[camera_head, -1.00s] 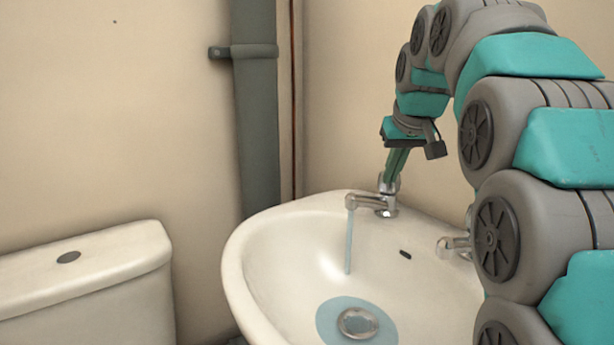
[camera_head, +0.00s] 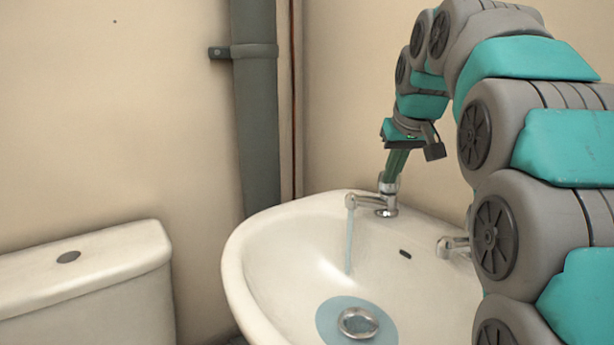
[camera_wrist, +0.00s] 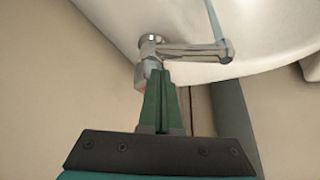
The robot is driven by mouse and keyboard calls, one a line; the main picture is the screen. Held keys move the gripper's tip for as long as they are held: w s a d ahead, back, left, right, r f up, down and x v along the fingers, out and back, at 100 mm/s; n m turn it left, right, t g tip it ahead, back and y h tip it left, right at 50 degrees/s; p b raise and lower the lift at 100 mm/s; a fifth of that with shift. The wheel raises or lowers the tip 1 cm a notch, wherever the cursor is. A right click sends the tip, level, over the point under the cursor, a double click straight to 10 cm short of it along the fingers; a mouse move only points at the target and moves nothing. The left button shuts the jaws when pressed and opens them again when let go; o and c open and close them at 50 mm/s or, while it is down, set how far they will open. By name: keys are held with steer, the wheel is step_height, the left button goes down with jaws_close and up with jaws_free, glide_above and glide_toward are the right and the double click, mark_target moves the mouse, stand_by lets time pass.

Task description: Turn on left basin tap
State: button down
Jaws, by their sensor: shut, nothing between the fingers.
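The left basin tap (camera_head: 372,203) is chrome and stands on the back rim of the white basin (camera_head: 265,245). A stream of water (camera_head: 348,240) runs from its spout into the bowl, where a blue patch of water surrounds the drain. My gripper (camera_head: 391,178) points down at the tap's top, with its green fingers together and nothing between them. In the wrist view the fingertips (camera_wrist: 160,75) are at the handle end of the tap (camera_wrist: 180,52), touching it or very close. The fingers and tap body partly hide the handle.
A second chrome tap (camera_head: 452,245) is on the basin's right side, partly hidden by my arm. A white cistern (camera_head: 85,280) stands at the left. A grey pipe (camera_head: 257,110) runs up the wall behind the basin. An overflow slot (camera_head: 405,254) shows in the bowl.

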steer(key=shift+d, duration=0.7)
steer(key=shift+d, duration=0.35)
steer(key=shift+w+d+p, duration=0.15)
steer(key=shift+d+p, duration=0.15)
steer(key=shift+d, duration=0.15)
stand_by(0.3)
glide_toward(399, 190)
steer(key=shift+w+r, duration=0.75)
steer(key=shift+r, duration=0.4)
steer(key=shift+p, duration=0.45)
